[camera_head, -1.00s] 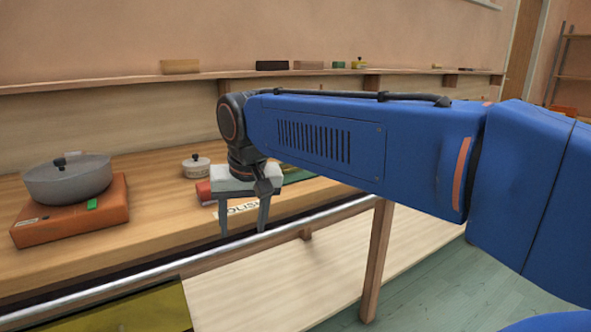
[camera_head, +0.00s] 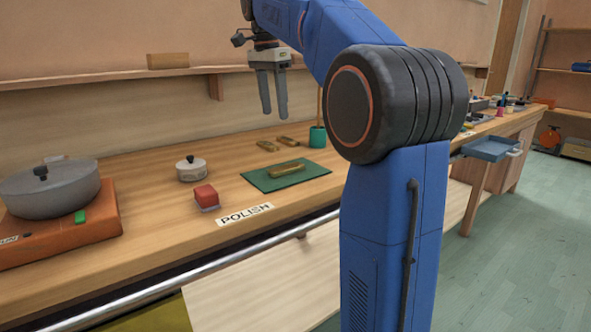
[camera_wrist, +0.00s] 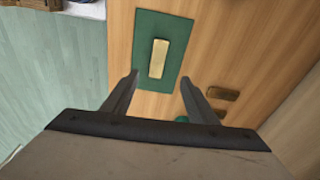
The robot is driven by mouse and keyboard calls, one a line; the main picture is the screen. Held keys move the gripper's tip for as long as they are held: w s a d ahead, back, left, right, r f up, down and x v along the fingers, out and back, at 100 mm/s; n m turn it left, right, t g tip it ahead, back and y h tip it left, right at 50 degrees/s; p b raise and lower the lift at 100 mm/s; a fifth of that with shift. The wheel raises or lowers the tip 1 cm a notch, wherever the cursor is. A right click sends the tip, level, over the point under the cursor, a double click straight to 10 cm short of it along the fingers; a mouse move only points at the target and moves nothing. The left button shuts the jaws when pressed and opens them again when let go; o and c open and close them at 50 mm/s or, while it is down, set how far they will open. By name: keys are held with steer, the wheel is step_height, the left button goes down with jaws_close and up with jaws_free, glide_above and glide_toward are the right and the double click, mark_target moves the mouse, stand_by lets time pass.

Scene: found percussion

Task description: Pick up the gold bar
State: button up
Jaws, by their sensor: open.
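The gold bar (camera_head: 287,170) lies flat on a dark green mat (camera_head: 258,182) on the wooden counter. In the wrist view the bar (camera_wrist: 158,58) lies on the mat (camera_wrist: 146,25), beyond the fingertips and roughly centred between them. My gripper (camera_head: 274,112) is open and empty, pointing down, high above the counter and behind the mat in the head view. Its two fingers (camera_wrist: 160,80) show apart in the wrist view. Nothing covers the bar.
Two darker, brownish bars (camera_head: 267,146) (camera_head: 287,141) lie behind the mat near a green pot (camera_head: 318,136). A red block (camera_head: 206,195), a "POLISH" label (camera_head: 245,214), a small lidded pot (camera_head: 191,170) and a large pot (camera_head: 50,190) stand left. A shelf (camera_head: 120,80) runs behind.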

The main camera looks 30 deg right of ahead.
glide_above(286, 167)
steer(key=a, duration=0.1)
steer(key=shift+m, duration=0.3)
steer(key=f, duration=1.1)
steer(key=shift+w+a+f, duration=0.1)
steer(key=shift+w+f, duration=0.1)
steer(key=shift+f, duration=0.15)
steer(key=shift+s+d+f, duration=0.15)
steer(key=shift+d+f, duration=0.05)
steer(key=shift+f, duration=1.1)
steer(key=shift+s+d+f, duration=0.1)
steer(key=shift+d+f, duration=0.1)
steer(key=shift+f, duration=1.1)
jaws_close()
